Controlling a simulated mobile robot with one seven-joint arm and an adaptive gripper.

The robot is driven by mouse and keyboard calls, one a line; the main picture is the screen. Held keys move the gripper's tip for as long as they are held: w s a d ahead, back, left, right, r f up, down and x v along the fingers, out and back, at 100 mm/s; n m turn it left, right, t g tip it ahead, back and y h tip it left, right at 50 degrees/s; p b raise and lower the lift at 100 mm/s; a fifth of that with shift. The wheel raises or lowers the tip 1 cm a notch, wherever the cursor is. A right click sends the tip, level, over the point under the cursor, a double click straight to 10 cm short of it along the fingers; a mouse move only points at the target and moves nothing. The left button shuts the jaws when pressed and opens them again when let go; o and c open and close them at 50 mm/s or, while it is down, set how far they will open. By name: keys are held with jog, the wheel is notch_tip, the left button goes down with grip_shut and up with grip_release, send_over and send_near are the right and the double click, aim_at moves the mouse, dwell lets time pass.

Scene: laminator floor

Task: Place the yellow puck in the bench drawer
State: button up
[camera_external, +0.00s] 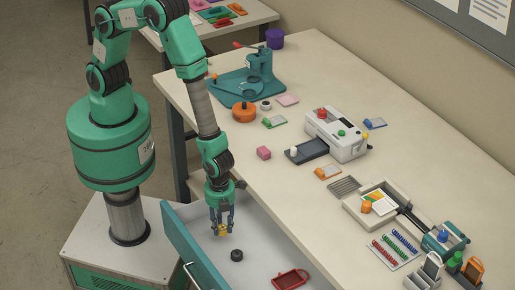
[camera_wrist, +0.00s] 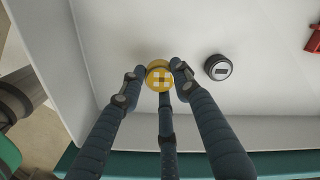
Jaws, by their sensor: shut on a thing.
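My gripper (camera_external: 221,224) is shut on the yellow puck (camera_external: 222,232) over the open bench drawer (camera_external: 190,254). I cannot tell whether the puck touches the floor. A black puck (camera_external: 236,255) lies in the drawer close by; it also shows in the wrist view (camera_wrist: 218,67), right of the yellow puck.
A red tray-like piece (camera_external: 291,278) lies in the drawer, right of the black puck. The bench top (camera_external: 300,205) above holds a pink block (camera_external: 264,153), a white laminator (camera_external: 337,134) and a teal press (camera_external: 258,75). The drawer's teal front (camera_external: 188,247) stands at its near edge.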

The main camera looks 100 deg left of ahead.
aim_at(222, 227)
jog(key=shift+f+b, duration=0.35)
jog(key=shift+f, duration=1.45)
jog(key=shift+f, duration=0.2)
jog(key=o, duration=1.1)
jog(key=shift+r, duration=0.15)
notch_tip(222, 227, up, 12)
jog(key=shift+p, duration=1.2)
jog(key=shift+r, duration=0.15)
